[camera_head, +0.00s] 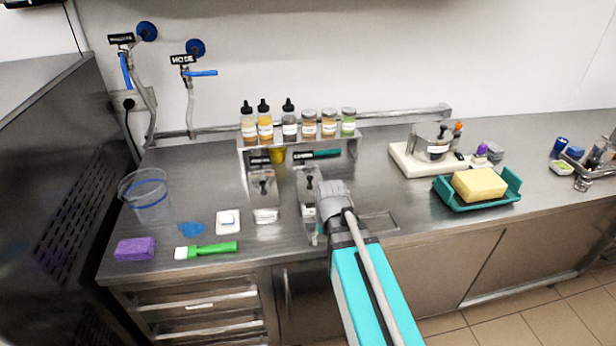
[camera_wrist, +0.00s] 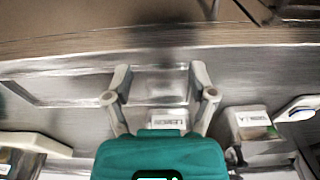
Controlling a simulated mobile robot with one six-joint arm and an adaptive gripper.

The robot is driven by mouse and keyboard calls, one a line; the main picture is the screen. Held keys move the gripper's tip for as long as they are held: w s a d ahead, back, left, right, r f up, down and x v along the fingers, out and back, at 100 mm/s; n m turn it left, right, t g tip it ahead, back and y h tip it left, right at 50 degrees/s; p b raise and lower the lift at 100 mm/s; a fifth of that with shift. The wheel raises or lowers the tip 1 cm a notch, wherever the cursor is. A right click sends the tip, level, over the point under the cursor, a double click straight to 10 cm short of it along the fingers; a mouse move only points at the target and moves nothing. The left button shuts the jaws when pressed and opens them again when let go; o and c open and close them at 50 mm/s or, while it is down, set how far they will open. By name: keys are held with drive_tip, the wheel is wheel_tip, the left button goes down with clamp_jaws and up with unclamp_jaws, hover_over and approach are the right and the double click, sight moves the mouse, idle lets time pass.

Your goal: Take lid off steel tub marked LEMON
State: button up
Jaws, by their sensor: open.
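Two steel tubs with lids stand side by side under the small shelf in the head view: a left tub (camera_head: 263,188) and a right tub (camera_head: 307,186), each with a white label at its front. The labels are too small to read there. My gripper (camera_head: 325,212) is at the front right of the right tub and partly covers it. In the wrist view my gripper (camera_wrist: 160,76) is open, with bare metal counter between its fingertips. A small white label (camera_wrist: 168,118) shows between the finger bases, its text unclear. A second labelled container (camera_wrist: 250,124) is to its right.
A shelf (camera_head: 300,138) with several bottles and jars stands above the tubs. Left are a clear bucket (camera_head: 148,198), a purple sponge (camera_head: 135,249) and a green-handled brush (camera_head: 212,250). Right are a white board (camera_head: 408,165) and a teal tray (camera_head: 445,195) with a yellow block.

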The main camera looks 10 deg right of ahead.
drive_tip(key=w+r+t+p, duration=0.3)
drive_tip(key=w+r+p, duration=1.1)
drive_tip(key=w+r, duration=0.3)
drive_tip(key=shift+w+a+t, duration=0.2)
drive_tip(key=shift+w+t, duration=0.1)
drive_tip(key=shift+w, duration=0.55)
drive_tip(key=shift+f, duration=0.15)
drive_tip(key=b, duration=0.8)
approach(310, 177)
drive_tip(key=x, duration=0.5)
drive_tip(key=shift+w+a, duration=0.1)
drive_tip(key=shift+f, duration=0.1)
drive_tip(key=shift+b+x, duration=2.35)
drive_tip(key=shift+x, duration=0.1)
clamp_jaws()
